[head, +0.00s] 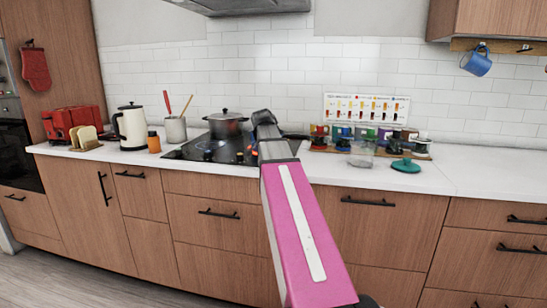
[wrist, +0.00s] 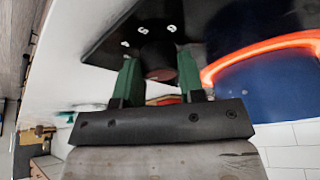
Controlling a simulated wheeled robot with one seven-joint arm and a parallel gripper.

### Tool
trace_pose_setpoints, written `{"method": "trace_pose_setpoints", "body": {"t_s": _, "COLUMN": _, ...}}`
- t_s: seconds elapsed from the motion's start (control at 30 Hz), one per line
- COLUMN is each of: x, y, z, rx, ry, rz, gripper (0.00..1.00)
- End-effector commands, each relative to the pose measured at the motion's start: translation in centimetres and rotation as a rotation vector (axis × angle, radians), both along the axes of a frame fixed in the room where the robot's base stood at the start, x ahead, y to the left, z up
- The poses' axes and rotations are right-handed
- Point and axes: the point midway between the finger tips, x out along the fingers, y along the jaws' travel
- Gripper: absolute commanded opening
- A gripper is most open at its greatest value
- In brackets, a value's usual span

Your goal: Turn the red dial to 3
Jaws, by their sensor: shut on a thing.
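In the wrist view, the dial (wrist: 158,52) is a dark round knob with a dull reddish end face, on the black cooktop panel (wrist: 105,38). White number marks (wrist: 144,29) stand on the panel around it, tilted and only partly readable. My gripper (wrist: 159,76) has its two green fingers on either side of the dial, shut on it. Which number the dial points to I cannot tell. In the head view, my pink arm reaches to the cooktop (head: 195,152) and hides the fingertips and the dial.
A dark pot (head: 226,124) stands on the cooktop close behind my gripper. In the wrist view, a glowing orange ring (wrist: 262,52) shows beside a dark blue surface. The far right counter is clear.

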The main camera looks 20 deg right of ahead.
Motion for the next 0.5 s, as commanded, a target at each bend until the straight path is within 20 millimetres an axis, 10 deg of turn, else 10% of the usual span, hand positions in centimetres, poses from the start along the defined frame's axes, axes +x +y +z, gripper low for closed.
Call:
{"method": "trace_pose_setpoints", "body": {"t_s": 0.07, "x": 0.02, "y": 0.03, "z": -0.02, "rx": 0.001, "ry": 0.000, "rz": 0.000, "gripper": 0.13}}
{"method": "trace_pose_setpoints", "body": {"t_s": 0.1, "x": 0.02, "y": 0.03, "z": -0.01, "rx": 0.001, "ry": 0.000, "rz": 0.000, "gripper": 0.49}}
{"method": "trace_pose_setpoints", "body": {"t_s": 0.13, "x": 0.01, "y": 0.03, "z": -0.01, "rx": 0.001, "ry": 0.000, "rz": 0.001, "gripper": 0.59}}
{"method": "trace_pose_setpoints", "body": {"t_s": 0.5, "x": -0.04, "y": 0.10, "z": 0.25, "rx": 0.000, "ry": -0.001, "rz": 0.001, "gripper": 0.62}}
